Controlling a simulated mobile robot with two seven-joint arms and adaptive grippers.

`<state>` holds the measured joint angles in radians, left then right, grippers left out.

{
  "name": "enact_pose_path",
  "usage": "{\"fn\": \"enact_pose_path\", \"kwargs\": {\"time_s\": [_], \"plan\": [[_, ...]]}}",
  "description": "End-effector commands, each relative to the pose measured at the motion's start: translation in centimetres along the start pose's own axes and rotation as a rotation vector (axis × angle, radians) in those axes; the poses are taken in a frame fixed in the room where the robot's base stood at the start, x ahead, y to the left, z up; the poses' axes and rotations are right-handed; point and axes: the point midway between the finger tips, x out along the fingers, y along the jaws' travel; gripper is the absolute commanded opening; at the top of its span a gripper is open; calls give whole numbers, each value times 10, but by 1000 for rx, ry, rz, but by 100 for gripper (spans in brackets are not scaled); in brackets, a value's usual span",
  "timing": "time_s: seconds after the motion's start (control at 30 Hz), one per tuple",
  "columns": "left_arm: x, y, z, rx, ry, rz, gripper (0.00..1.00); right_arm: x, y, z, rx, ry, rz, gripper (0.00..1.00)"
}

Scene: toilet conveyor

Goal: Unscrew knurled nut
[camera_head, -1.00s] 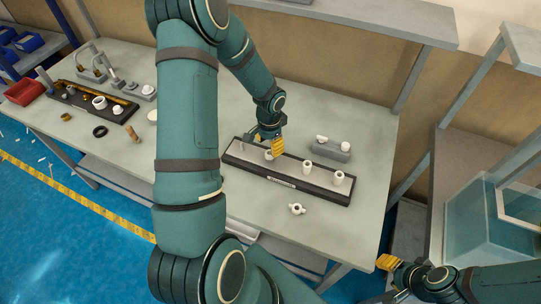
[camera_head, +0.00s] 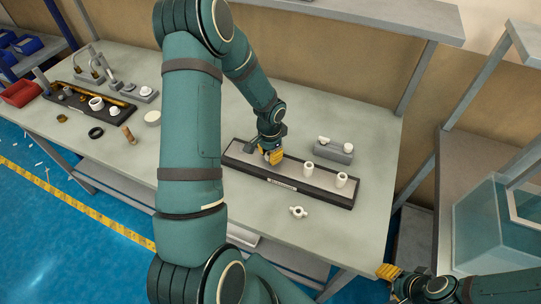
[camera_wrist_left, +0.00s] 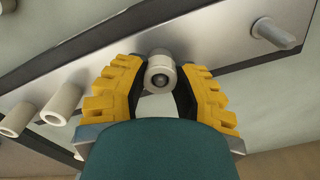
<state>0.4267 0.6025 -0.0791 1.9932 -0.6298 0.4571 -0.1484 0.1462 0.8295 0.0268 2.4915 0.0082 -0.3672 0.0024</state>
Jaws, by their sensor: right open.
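A white round nut (camera_wrist_left: 160,74) with a dark centre stands on the long fixture board (camera_head: 330,196); its knurling is too small to make out. My left gripper (camera_head: 272,156) is down at the board, over the nut, and hides it in the head view. In the left wrist view its two yellow fingers (camera_wrist_left: 160,84) stand on either side of the nut. Whether they press on it I cannot tell. My right gripper (camera_head: 388,272) is open and empty, off the table at the lower right.
Two white cylinders (camera_head: 308,168) (camera_head: 341,180) stand on the same board, and a grey peg (camera_wrist_left: 275,34) shows at its other end. A grey block (camera_head: 335,150) stands behind. Another fixture (camera_head: 118,108) lies at the left.

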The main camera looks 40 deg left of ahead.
Motion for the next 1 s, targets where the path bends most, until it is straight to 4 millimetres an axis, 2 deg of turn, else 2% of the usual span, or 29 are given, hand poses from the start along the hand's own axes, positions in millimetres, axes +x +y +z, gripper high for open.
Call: {"fn": "enact_pose_path", "kwargs": {"time_s": [0.23, 0.8, 1.0], "plan": [[1, 0, 0, -46, 0, 0, 0, 5, 2, 1, 0, 0, 0, 47], [1, 0, 0, -427, -1, 0, 0, 26, 10, 4, 0, 0, 0, 47], [0, 0, 1, -443, -2, 1, 0, 26, 10, 4, 0, -1, 0, 47]]}}
